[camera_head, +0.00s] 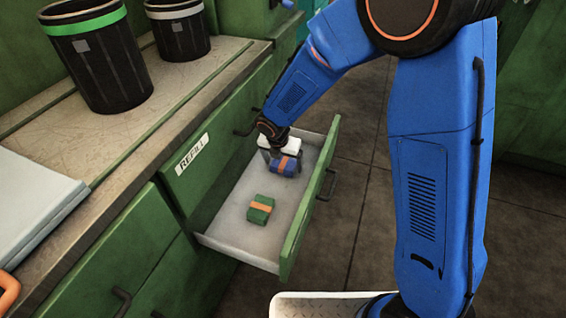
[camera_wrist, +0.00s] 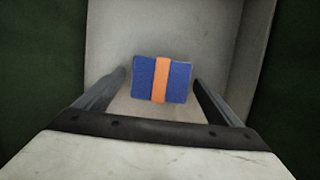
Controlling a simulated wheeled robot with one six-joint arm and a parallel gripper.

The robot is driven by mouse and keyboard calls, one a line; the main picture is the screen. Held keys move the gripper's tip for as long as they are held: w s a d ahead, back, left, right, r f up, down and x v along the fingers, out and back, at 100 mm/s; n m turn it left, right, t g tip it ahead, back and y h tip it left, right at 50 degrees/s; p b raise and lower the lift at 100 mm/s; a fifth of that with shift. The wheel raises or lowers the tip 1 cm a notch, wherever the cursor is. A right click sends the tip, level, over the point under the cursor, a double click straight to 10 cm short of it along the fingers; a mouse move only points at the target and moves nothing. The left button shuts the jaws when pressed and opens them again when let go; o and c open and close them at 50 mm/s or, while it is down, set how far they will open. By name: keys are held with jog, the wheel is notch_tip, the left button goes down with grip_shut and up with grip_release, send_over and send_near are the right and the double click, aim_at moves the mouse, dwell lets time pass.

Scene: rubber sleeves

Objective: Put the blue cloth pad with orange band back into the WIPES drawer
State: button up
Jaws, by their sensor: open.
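The blue cloth pad with an orange band (camera_head: 284,166) is inside the open drawer (camera_head: 235,234), toward its far end. In the wrist view the pad (camera_wrist: 145,78) sits between the tips of my two fingers, with a gap on each side. My gripper (camera_head: 286,156) points down into the drawer over the pad and is open. A green pad with an orange band (camera_head: 260,209) lies on the drawer floor nearer the camera. No WIPES label is readable; the open drawer's front faces away.
A REFILL label (camera_head: 192,155) is on the green cabinet face above the open drawer. Two black bins, one green-banded (camera_head: 98,58) and one white-banded (camera_head: 180,27), stand on the counter (camera_head: 160,105). A pale flat box (camera_head: 35,205) lies at the left. Floor is clear right of the drawer.

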aim_at(282, 166)
jog(key=s+r, duration=0.2)
jog(key=r, duration=0.1)
jog(key=shift+a+r, duration=0.15)
jog(key=shift+a, duration=0.25)
jog(key=s+a, duration=0.1)
jog(key=s, duration=0.2)
jog(key=s+a, duration=0.1)
jog(key=s, duration=0.2)
jog(key=s+a, duration=0.1)
jog(key=s, duration=0.3)
jog(key=shift+a, duration=0.25)
